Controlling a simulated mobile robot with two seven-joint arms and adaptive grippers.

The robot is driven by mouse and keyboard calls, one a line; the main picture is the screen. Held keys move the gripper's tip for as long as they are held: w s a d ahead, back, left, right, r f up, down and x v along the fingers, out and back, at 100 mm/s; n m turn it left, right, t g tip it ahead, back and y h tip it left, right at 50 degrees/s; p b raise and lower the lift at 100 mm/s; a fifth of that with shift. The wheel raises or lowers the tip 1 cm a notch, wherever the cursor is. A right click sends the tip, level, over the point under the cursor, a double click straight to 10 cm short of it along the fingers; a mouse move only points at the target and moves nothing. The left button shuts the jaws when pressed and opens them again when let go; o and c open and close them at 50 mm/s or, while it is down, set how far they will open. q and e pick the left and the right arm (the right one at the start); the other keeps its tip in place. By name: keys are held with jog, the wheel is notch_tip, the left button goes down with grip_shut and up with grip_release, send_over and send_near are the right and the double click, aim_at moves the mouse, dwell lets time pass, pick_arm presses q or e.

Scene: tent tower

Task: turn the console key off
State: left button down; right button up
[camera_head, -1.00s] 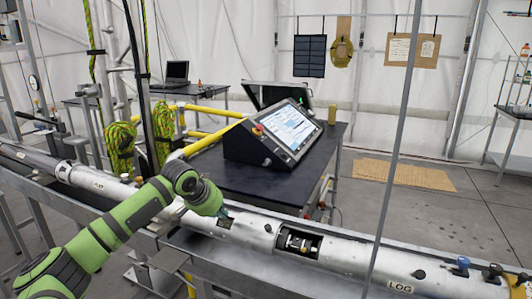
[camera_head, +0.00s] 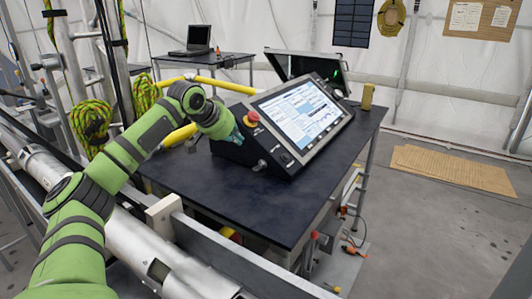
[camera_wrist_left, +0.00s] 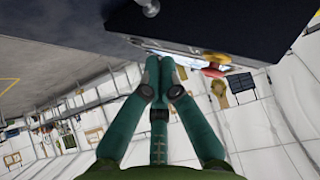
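The control console (camera_head: 305,115) has a lit, tilted screen and sits on a dark table. A small silver fitting (camera_head: 261,165) shows low on its front face; it may be the key, but it is too small to tell. A similar silver piece shows in the left wrist view (camera_wrist_left: 150,8) at the top edge. My left gripper (camera_head: 238,138) is at the console's left end, just below the red stop button (camera_head: 252,118). In the left wrist view its fingertips (camera_wrist_left: 160,64) are together with nothing visible between them. I cannot tell whether they touch the console. My right gripper is out of view.
The dark table (camera_head: 240,205) is mostly bare in front of the console. Yellow rails (camera_head: 205,83) run behind my left arm. A metal tube (camera_head: 150,255) lies along the near side. An open case (camera_head: 305,65) and a tan cylinder (camera_head: 367,97) stand behind the console.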

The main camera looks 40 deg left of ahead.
pick_arm(q)
jog(key=p, duration=0.4)
send_over(252, 179)
notch_tip(252, 179, down, 9)
jog(key=shift+a+f, duration=0.1)
jog(key=shift+f, duration=0.65)
